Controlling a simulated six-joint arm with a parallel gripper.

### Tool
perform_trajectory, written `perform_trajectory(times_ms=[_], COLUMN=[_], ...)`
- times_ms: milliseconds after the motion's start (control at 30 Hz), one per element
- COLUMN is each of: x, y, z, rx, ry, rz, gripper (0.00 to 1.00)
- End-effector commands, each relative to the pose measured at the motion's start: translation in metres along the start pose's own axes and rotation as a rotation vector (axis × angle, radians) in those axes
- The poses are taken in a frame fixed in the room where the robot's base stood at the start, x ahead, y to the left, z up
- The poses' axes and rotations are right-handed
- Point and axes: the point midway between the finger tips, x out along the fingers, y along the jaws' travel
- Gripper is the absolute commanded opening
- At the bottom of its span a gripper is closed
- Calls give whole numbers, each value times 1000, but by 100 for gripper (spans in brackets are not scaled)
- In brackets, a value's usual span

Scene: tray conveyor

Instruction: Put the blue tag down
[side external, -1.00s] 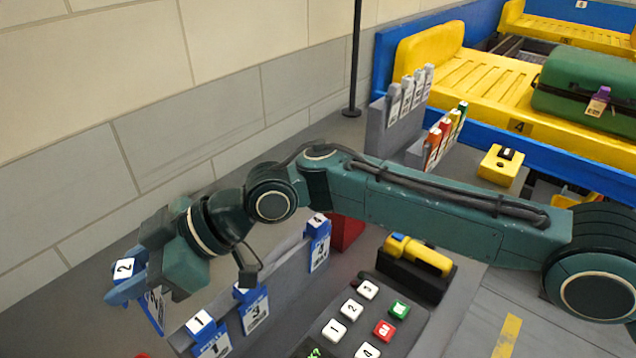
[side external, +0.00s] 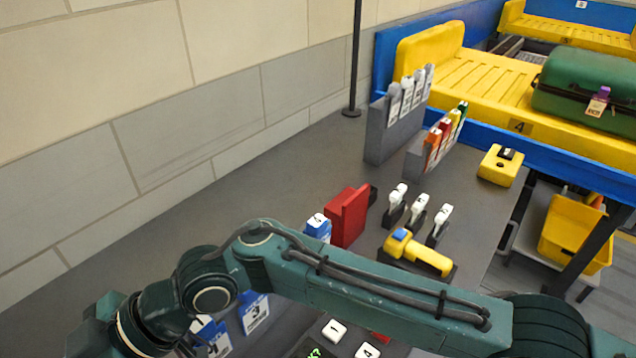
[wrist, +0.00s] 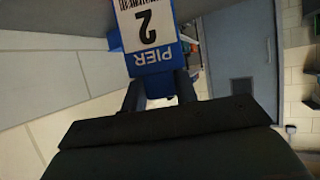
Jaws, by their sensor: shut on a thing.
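A blue tag (wrist: 152,55) with a white label reading "PIER" and "2" is between the two dark fingers of my gripper (wrist: 158,90) in the wrist view. My gripper is shut on its lower end. In the side external view my wrist is at the bottom left corner, and the fingers and held tag are out of sight. Other blue tags hang on a grey rack behind my arm: one with a 3 (side external: 254,316), one beside it (side external: 212,340) partly covered by my arm, and one farther back (side external: 318,228).
A red block (side external: 348,215), a yellow handheld device (side external: 425,254) and a partly hidden keypad (side external: 335,330) stand near my arm. Grey racks of white tags (side external: 407,95) and coloured tags (side external: 444,132) stand farther back. A green suitcase (side external: 580,85) lies on a yellow conveyor (side external: 470,80).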

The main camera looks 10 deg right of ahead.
Motion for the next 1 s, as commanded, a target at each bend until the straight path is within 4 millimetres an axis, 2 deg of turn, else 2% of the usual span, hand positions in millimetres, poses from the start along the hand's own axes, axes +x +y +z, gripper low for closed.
perform_trajectory(times_ms=[200,467,800,1000], x=[10,12,27,29], y=[0,0,0,0], z=[20,24,53,58], rx=[1,-1,1,-2], ry=[0,0,0,1], rz=[0,1,0,1], gripper=[2,2,2,2])
